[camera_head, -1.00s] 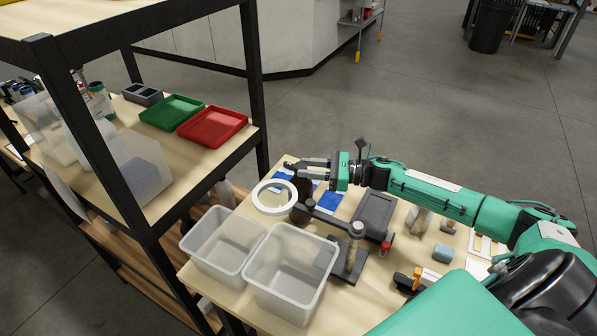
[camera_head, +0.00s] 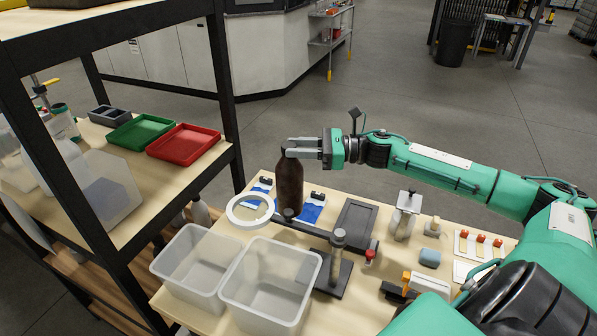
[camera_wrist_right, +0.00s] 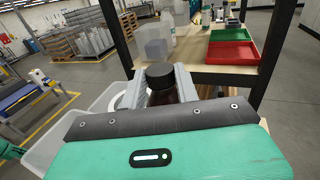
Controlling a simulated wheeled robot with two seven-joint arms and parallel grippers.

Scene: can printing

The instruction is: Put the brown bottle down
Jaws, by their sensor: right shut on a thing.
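The brown bottle (camera_head: 289,185) is upright, dark, with a black cap, at the far side of the table behind the ring lamp. My right gripper (camera_head: 291,149) is shut on its upper part, its arm coming in from the right. In the right wrist view the bottle's black cap (camera_wrist_right: 160,76) shows between the two grey fingers of the right gripper (camera_wrist_right: 162,90). The bottle's base is partly hidden by the lamp, so I cannot tell whether it touches the table. My left gripper is not in view.
Two clear bins (camera_head: 271,318) stand at the table's front left, beside the white ring lamp (camera_head: 232,220). A dark tray (camera_head: 352,229) lies right of the bottle, with blue pieces (camera_head: 312,213) nearby. The black-framed shelf (camera_head: 218,90) holds green (camera_head: 140,133) and red trays (camera_head: 184,145).

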